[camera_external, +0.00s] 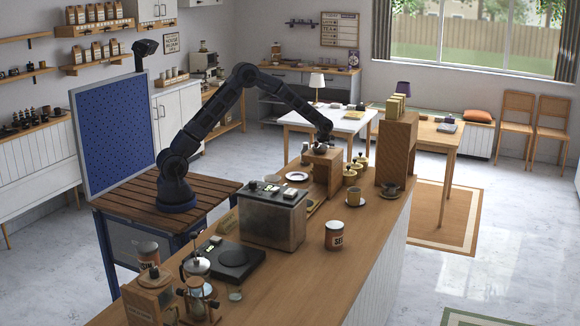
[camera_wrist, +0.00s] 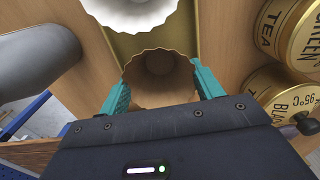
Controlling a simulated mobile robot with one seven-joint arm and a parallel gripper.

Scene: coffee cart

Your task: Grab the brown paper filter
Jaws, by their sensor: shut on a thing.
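The brown paper filter (camera_wrist: 158,92), a fluted round cup, sits between the two teal fingers of my gripper (camera_wrist: 160,76) in the wrist view. The fingers touch it on both sides, shut on it. A paler, white fluted filter (camera_wrist: 140,14) lies just beyond it, at the top edge of the wrist view. In the external view my gripper (camera_external: 325,138) is low over a wooden box (camera_external: 326,172) on the counter. The held filter is too small and dark to make out there.
Gold tea tins (camera_wrist: 288,38) stand close to the right of my gripper. A grey rounded object (camera_wrist: 35,48) is at the left.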

